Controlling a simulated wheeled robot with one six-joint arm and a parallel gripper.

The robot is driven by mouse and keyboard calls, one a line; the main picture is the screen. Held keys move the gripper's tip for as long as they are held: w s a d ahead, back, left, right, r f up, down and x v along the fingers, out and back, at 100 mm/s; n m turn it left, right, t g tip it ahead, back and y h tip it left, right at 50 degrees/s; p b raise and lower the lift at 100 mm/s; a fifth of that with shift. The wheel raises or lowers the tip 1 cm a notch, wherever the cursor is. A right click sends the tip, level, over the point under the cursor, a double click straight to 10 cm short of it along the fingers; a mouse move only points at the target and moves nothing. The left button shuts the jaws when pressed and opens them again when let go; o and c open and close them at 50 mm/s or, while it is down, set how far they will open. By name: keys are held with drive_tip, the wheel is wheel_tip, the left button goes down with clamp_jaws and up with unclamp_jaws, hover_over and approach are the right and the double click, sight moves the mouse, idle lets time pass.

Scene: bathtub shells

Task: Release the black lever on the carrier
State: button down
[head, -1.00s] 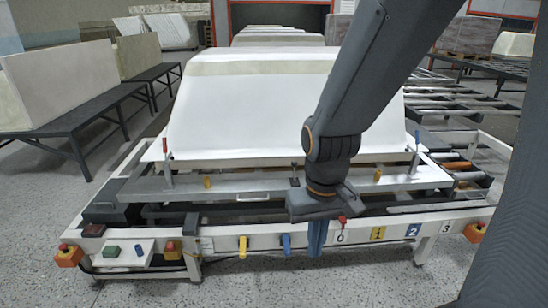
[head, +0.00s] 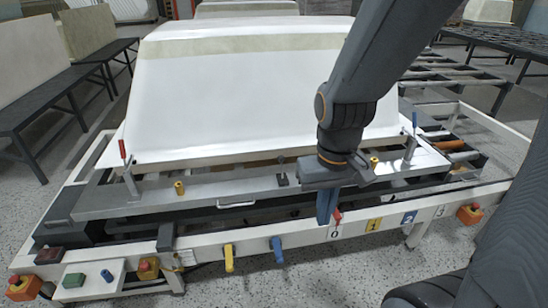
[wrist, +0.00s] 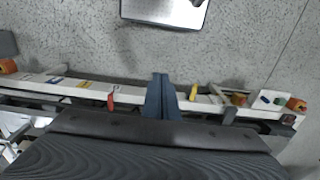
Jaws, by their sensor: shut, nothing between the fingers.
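The carrier (head: 200,198) is a grey frame bearing a large white tub shell (head: 240,95). A small black lever (head: 282,176) stands at the middle of its front edge in the head view. My gripper (head: 325,218) is to the right of this lever and nearer the camera, apart from it. Its blue fingers are shut and empty, pointing down at the front rail (head: 300,236). In the wrist view the shut fingers (wrist: 160,80) show over the rail, and the black lever cannot be made out.
A red-handled lever (head: 336,216) beside the "0" label is close to my fingers. Yellow (head: 229,258) and blue (head: 278,250) handles hang on the rail to the left. Red-tipped (head: 123,150) and blue-tipped (head: 414,122) clamps stand at the carrier's ends. Speckled floor is clear in front.

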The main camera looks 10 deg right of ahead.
drive_tip(key=shift+w+f, duration=0.1)
drive_tip(key=w+f+n+h+b, duration=0.2)
drive_tip(key=w+f+h+b, duration=0.1)
drive_tip(key=w+f+b, duration=0.4)
drive_tip(key=w+d+f+n+h+b, duration=0.1)
drive_tip(key=w+f+n+h+b, duration=0.15)
drive_tip(key=w+b, duration=0.45)
drive_tip(key=w+f+n+h+b, duration=0.25)
drive_tip(key=w+f, duration=0.25)
drive_tip(key=w, duration=0.5)
drive_tip(key=w+a+f+t+h+b, duration=0.1)
drive_tip(key=w+a+t+h+b, duration=0.1)
drive_tip(key=w+a+b, duration=0.2)
drive_tip(key=w+a+f+t+h+b, duration=0.2)
drive_tip(key=w+a+t+b, duration=0.1)
drive_tip(key=w, duration=0.8)
drive_tip(key=w+a+f+n+t+h+b, duration=0.1)
drive_tip(key=w+a+t+h+b, duration=0.1)
drive_tip(key=w+a+b, duration=0.3)
drive_tip(key=shift+w+a+f+t+b, duration=0.1)
drive_tip(key=shift+w+t+b, duration=0.1)
drive_tip(key=shift+w, duration=0.2)
drive_tip(key=shift+w+f+t+b, duration=0.15)
drive_tip(key=shift+w+b, duration=0.1)
drive_tip(key=shift+w, duration=0.2)
drive_tip(key=shift+w+a+f+t+b, duration=0.1)
drive_tip(key=shift+w+b, duration=0.1)
drive_tip(key=shift+w, duration=0.2)
drive_tip(key=shift+w+a+r, duration=0.1)
drive_tip(key=shift+w+a, duration=0.1)
